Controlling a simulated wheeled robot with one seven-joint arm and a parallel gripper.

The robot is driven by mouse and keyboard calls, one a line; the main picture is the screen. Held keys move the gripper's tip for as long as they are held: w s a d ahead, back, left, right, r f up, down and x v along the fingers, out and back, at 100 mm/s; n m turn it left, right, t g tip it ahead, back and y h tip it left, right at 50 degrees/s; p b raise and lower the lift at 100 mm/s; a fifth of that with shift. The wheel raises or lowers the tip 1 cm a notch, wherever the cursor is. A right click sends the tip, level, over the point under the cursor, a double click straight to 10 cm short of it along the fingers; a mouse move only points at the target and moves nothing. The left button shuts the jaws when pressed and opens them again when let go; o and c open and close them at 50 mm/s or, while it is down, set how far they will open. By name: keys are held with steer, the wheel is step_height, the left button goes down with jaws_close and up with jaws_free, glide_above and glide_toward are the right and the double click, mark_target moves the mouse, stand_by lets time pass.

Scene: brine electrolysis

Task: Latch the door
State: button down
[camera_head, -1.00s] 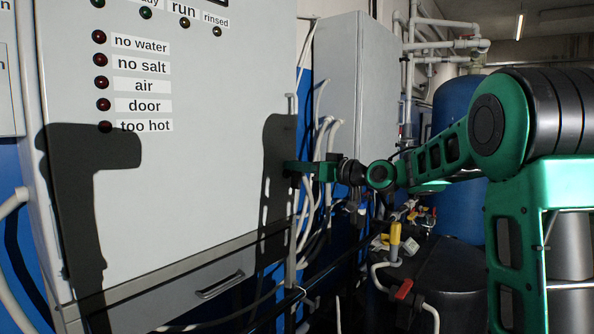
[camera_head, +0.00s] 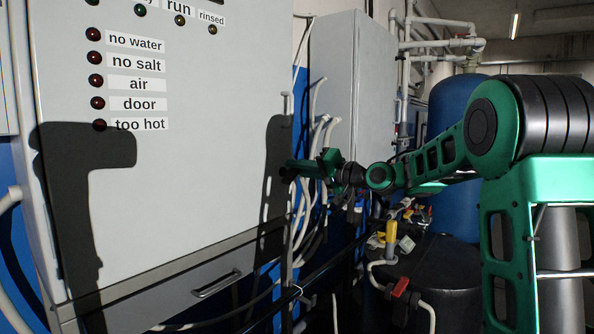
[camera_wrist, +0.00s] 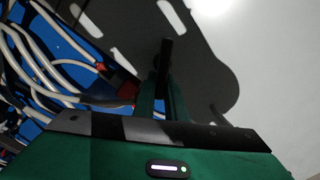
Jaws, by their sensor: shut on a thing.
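The door (camera_head: 200,150) is the big pale grey cabinet front at left in the head view. It looks flush with the cabinet, but I cannot tell whether it is latched. My gripper (camera_head: 291,171) is at its right edge, about mid-height. In the wrist view my gripper (camera_wrist: 165,85) is shut on a slim dark piece, apparently the latch handle (camera_wrist: 166,52), which sticks out between the fingertips. The grey door face fills the upper right there. The latch's base is hidden by shadow and the fingers.
White hoses (camera_head: 309,215) hang close beside my gripper, against a blue wall. A second grey cabinet (camera_head: 355,90) stands behind. A drawer-like handle (camera_head: 216,284) is low on the front. A black tank (camera_head: 435,270) with yellow and red valves is below my arm.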

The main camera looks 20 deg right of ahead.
steer(key=m, duration=0.1)
steer(key=d+m, duration=0.1)
steer(key=m, duration=0.1)
steer(key=shift+w+f, duration=0.2)
steer(key=shift+f, duration=0.15)
steer(key=shift+f+m, duration=0.2)
steer(key=shift+m, duration=0.7)
steer(key=shift+f+m, duration=0.2)
steer(key=shift+m, duration=0.7)
steer(key=shift+f, duration=0.1)
steer(key=c, duration=1.8)
jaws_free()
steer(key=shift+w+d, duration=0.1)
steer(key=shift+a, duration=0.2)
steer(key=v, duration=1.1)
steer(key=shift+w, duration=0.1)
